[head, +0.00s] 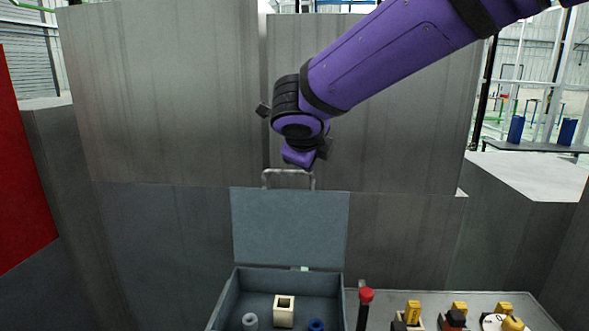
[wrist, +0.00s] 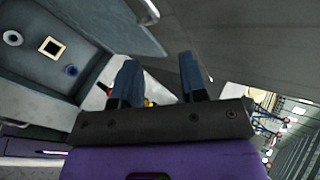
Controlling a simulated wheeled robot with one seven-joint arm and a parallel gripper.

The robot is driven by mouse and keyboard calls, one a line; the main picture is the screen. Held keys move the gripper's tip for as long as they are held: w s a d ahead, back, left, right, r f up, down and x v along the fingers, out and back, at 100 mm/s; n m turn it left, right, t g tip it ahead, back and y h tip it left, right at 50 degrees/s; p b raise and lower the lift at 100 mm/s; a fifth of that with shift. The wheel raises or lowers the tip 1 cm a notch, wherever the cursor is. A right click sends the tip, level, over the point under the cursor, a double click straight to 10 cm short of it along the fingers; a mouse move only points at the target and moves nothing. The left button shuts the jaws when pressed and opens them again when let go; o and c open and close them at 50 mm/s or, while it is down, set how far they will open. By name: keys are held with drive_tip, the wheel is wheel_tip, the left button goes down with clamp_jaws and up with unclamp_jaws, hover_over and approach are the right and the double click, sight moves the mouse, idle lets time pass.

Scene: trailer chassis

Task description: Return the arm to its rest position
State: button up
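My purple arm (head: 390,55) reaches in from the upper right of the head view. It ends above the raised lid of an open grey-blue box, near the lid's metal handle (head: 289,173). The fingers are hard to make out there. In the wrist view my gripper (wrist: 159,62) has its two blue fingers spread apart, with nothing held between them. I cannot tell from the head view whether the gripper touches the handle.
The open box (head: 228,297) holds a grey ring (head: 250,321), a cream square piece (head: 284,312) and a blue ring (head: 316,325). Right of it stand a red-knobbed lever (head: 366,296) and several yellow-topped switches (head: 413,312). Tall grey panels (head: 170,100) rise behind.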

drive_tip(key=s+d+r+m+g, duration=0.1)
drive_tip(key=s+d+m, duration=0.3)
drive_tip(key=d+m, duration=0.35)
drive_tip(key=s+d+r+m+g+h, duration=0.1)
drive_tip(key=s+d+m, duration=0.3)
drive_tip(key=d+m, duration=0.3)
drive_tip(key=s+d+m+g, duration=0.1)
drive_tip(key=s+d+m, duration=0.2)
drive_tip(key=d+m, duration=0.4)
drive_tip(key=s+d+f+m+g+y, duration=0.1)
drive_tip(key=s+d+f+m, duration=0.1)
drive_tip(key=s+m, duration=0.7)
drive_tip(key=s+d+f+m+y, duration=0.1)
drive_tip(key=s+d+m, duration=0.4)
drive_tip(key=m, duration=1.2)
drive_tip(key=shift+s+f+m+g+y, duration=0.3)
drive_tip(key=shift+s+f+m+g, duration=0.1)
drive_tip(key=shift+s, duration=1.55)
